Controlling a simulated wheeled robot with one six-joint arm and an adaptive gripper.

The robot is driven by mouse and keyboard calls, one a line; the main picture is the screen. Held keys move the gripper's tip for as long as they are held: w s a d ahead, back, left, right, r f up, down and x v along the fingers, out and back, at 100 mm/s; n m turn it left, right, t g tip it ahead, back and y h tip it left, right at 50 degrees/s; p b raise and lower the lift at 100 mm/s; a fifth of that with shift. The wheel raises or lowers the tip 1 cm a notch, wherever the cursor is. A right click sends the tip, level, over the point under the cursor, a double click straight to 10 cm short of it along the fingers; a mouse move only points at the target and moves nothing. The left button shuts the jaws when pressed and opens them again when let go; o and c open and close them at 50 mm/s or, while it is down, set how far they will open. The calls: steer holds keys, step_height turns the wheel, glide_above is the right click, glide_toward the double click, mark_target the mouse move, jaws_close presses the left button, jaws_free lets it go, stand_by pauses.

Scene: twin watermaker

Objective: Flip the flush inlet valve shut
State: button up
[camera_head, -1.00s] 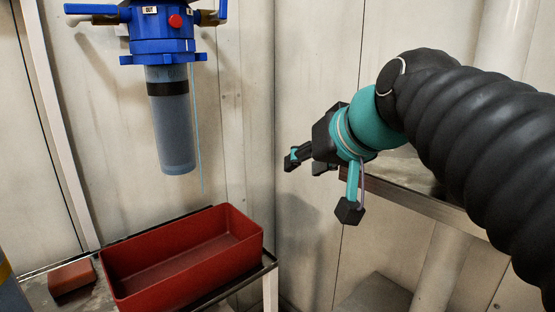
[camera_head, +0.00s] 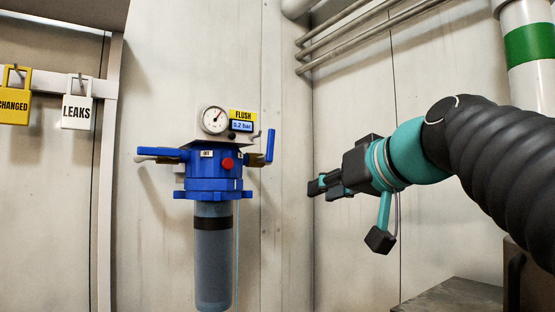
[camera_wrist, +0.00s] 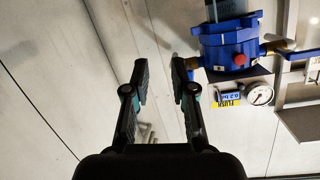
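The blue filter head (camera_head: 212,172) is on the wall, left of centre in the head view, with a grey bowl below. Its left blue lever (camera_head: 163,153) lies level along its pipe. Its right blue lever (camera_head: 270,146) stands upright, across its pipe. I cannot tell from the small labels which is the inlet valve. My gripper (camera_head: 316,187) is to the right of the right lever, apart from it and empty. In the wrist view my gripper (camera_wrist: 160,77) is open; the filter head (camera_wrist: 228,48) appears inverted at upper right, the right valve partly behind a finger.
A round gauge (camera_head: 214,120) and a yellow FLUSH label (camera_head: 242,115) sit above the filter head. A red button (camera_head: 227,163) is on its front. Padlock-shaped tags (camera_head: 77,111) hang at left. Pipes (camera_head: 365,30) run along the upper right wall.

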mark_target(272, 137)
step_height(272, 137, up, 10)
steer(key=a+n+t+y+b, duration=0.1)
steer(key=a+n+t+y, duration=0.1)
steer(key=n+y, duration=0.1)
steer(key=p+x, duration=0.2)
steer(key=x, duration=1.1)
steer(key=shift+w+a, duration=0.15)
steer(key=shift+f, duration=0.1)
jaws_close()
